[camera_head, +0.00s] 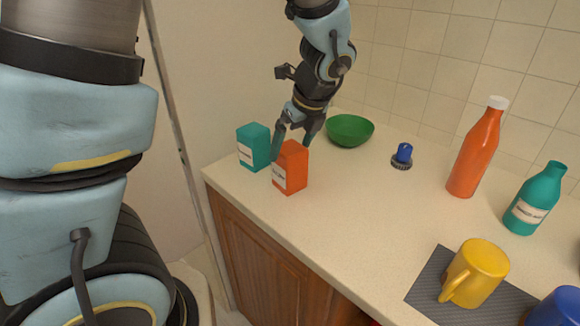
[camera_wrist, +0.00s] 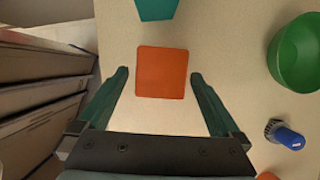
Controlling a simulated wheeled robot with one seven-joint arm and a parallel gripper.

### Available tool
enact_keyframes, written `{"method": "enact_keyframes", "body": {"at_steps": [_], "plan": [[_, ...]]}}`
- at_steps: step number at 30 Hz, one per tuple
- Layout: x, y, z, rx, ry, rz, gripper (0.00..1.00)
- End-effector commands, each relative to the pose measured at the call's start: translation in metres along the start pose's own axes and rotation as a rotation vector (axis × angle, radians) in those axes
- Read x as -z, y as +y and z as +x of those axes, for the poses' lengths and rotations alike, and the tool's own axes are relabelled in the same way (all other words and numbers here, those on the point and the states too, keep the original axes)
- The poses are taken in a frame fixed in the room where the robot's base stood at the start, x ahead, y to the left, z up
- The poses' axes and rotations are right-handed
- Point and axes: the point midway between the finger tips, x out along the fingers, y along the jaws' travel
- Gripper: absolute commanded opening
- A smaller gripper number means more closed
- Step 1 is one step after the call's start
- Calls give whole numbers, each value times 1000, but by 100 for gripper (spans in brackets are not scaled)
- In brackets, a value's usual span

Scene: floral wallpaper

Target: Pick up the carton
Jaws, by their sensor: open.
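An orange carton (camera_head: 291,168) with a white label stands upright near the counter's left front edge. In the wrist view its orange top (camera_wrist: 162,72) lies between and a little beyond my two fingertips. A teal carton (camera_head: 254,147) with a white label stands just behind and left of it; part of it also shows at the top of the wrist view (camera_wrist: 156,9). My gripper (camera_head: 293,139) is open above the orange carton, one finger on each side of its top in the head view. In the wrist view, gaps show between the carton and both fingers (camera_wrist: 160,76).
A green bowl (camera_head: 350,131) sits behind the orange carton, with a blue-handled brush (camera_head: 403,156) to its right. An orange bottle (camera_head: 477,150), a teal bottle (camera_head: 536,199) and a yellow mug (camera_head: 475,273) stand further right. The counter's middle (camera_head: 370,210) is clear.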

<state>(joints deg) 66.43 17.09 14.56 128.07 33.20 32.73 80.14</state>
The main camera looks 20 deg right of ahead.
Motion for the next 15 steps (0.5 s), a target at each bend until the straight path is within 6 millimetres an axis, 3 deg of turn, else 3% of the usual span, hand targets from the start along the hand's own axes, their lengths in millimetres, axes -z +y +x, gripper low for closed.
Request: {"method": "enact_keyframes", "body": {"at_steps": [8,15], "plan": [[0,0,19,-4,1,0,100],[0,-1,50,-3,1,-1,100]]}}
